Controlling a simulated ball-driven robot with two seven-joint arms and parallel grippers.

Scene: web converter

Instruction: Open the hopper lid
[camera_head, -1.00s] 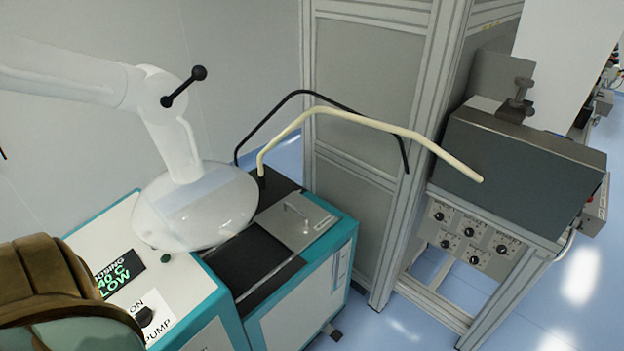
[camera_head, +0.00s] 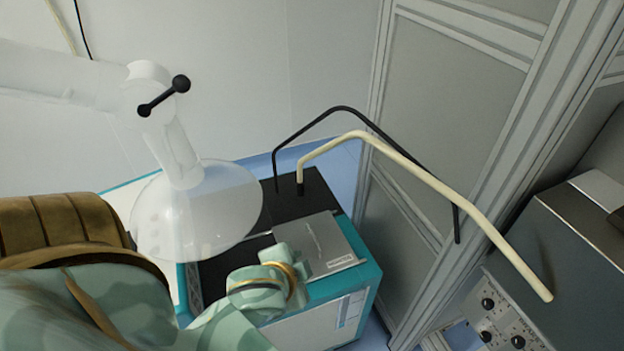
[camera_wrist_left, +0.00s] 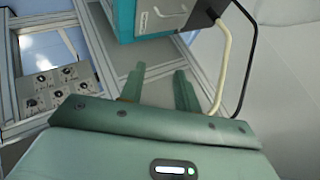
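The hopper lid (camera_head: 325,240) is a grey metal plate with a thin handle and a small label. It lies flat and shut on top of the teal and white machine (camera_head: 366,285). My left arm (camera_head: 262,290) reaches in front of the lid and hides its lower left part; its gripper fingers cannot be made out in the head view. In the left wrist view my left gripper (camera_wrist_left: 160,80) has its two green fingers apart with nothing between them. The lid (camera_wrist_left: 165,15) shows beyond the fingertips at the top, apart from them. My right gripper is not in view.
A cream hose (camera_head: 430,180) and a black hose (camera_head: 345,108) arch up behind the lid towards the right. A clear lamp-like disc (camera_head: 197,210) on a white arm hangs left of the lid. A framed grey cabinet (camera_head: 455,90) stands at right, beside a control panel (camera_head: 495,315).

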